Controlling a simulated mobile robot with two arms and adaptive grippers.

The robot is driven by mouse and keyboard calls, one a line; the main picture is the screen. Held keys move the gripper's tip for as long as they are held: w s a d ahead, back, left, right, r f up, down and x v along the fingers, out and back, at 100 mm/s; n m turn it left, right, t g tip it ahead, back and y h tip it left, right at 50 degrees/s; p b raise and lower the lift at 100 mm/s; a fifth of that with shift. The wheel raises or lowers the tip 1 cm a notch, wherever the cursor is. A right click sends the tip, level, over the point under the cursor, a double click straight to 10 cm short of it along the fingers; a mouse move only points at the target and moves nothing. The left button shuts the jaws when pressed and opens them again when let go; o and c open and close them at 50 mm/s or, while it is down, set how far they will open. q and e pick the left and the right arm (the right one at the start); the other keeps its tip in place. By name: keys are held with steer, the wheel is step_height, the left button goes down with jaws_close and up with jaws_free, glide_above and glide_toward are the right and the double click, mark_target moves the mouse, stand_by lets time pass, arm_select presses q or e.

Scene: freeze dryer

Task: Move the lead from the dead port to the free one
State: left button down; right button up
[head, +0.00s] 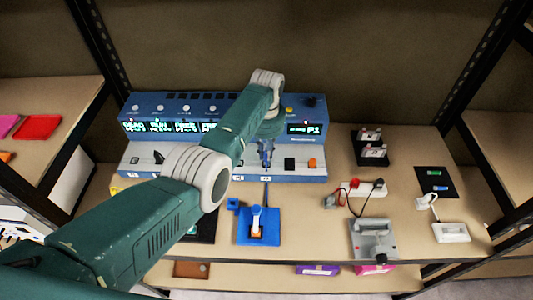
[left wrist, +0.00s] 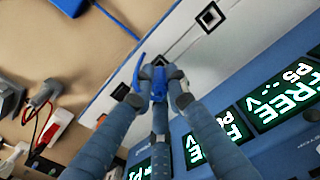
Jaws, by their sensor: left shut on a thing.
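The blue unit (head: 222,109) stands at the back of the bench with a row of lit green displays. The leftmost display (head: 133,127) seems to read DEAD, and another farther along (head: 184,127) seems to read FREE. My left gripper (head: 265,155) is at the unit's pale front ledge, shut on the blue lead. In the left wrist view the gripper (left wrist: 160,82) has the lead's blue plug (left wrist: 158,84) between its fingertips. Whether the plug sits in a port is hidden. Square ports (left wrist: 210,16) show along the ledge. My right gripper is not in view.
A white power strip (head: 362,189) with red and black leads, a grey metal fixture (head: 374,240) and a black rack (head: 370,153) are to the right. My left arm hides the unit's middle.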

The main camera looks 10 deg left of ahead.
arm_select(q)
steer(key=shift+f+b, duration=0.8)
steer(key=shift+f, duration=0.3)
steer(key=c, duration=1.6)
jaws_free()
steer(key=shift+c, duration=0.2)
steer(key=shift+r, duration=0.15)
